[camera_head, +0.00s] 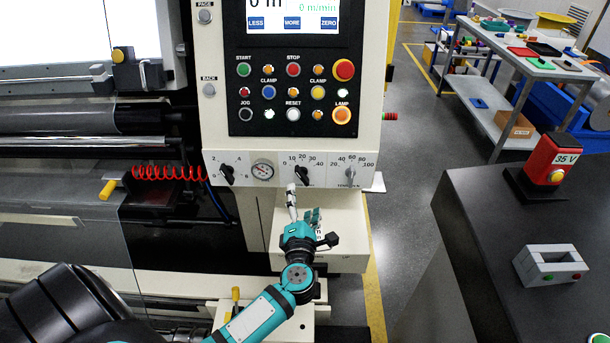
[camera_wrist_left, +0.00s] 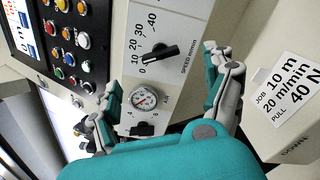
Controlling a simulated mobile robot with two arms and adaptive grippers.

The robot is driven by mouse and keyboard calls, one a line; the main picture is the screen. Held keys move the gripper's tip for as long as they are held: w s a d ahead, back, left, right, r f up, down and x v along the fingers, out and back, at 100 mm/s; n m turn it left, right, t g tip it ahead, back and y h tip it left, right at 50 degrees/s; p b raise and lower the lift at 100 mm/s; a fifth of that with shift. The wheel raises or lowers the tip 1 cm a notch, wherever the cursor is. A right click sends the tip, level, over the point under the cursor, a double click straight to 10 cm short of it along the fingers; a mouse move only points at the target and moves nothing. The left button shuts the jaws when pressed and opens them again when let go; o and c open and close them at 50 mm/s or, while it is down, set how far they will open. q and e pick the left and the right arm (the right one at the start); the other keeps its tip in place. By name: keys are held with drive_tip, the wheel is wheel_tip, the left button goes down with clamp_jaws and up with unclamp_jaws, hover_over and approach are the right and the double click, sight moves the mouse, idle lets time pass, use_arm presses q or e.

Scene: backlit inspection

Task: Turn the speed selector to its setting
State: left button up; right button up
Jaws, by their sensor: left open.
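The speed selector (camera_head: 302,175) is the black middle knob on the pale lower panel, under a 0 to 40 scale. In the left wrist view the knob (camera_wrist_left: 160,54) is marked "SPEED m/min", and one end of its bar lies near the scale's low end, between 0 and 10. My left gripper (camera_head: 302,203) is open and empty, just below the knob and apart from it in the head view. In the left wrist view its fingers stand either side of the panel. A white label (camera_wrist_left: 288,90) reads "JOB 10 m, 20 m/min, PULL 40 N". My right gripper is out of view.
A second knob (camera_head: 227,173) and a round gauge (camera_head: 263,170) sit to the left; another knob (camera_head: 351,173) sits to the right. The button panel (camera_head: 293,97) is above. A dark table (camera_head: 480,230) stands at right, with clear floor between.

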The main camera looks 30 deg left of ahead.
sight(303, 179)
use_arm(q)
drive_tip(key=x, duration=0.9)
drive_tip(key=shift+w+a+p, duration=0.1)
drive_tip(key=shift+w+p, duration=0.15)
drive_tip(key=shift+p, duration=0.15)
drive_tip(key=shift+c, duration=0.4)
drive_tip(key=c, duration=1.1)
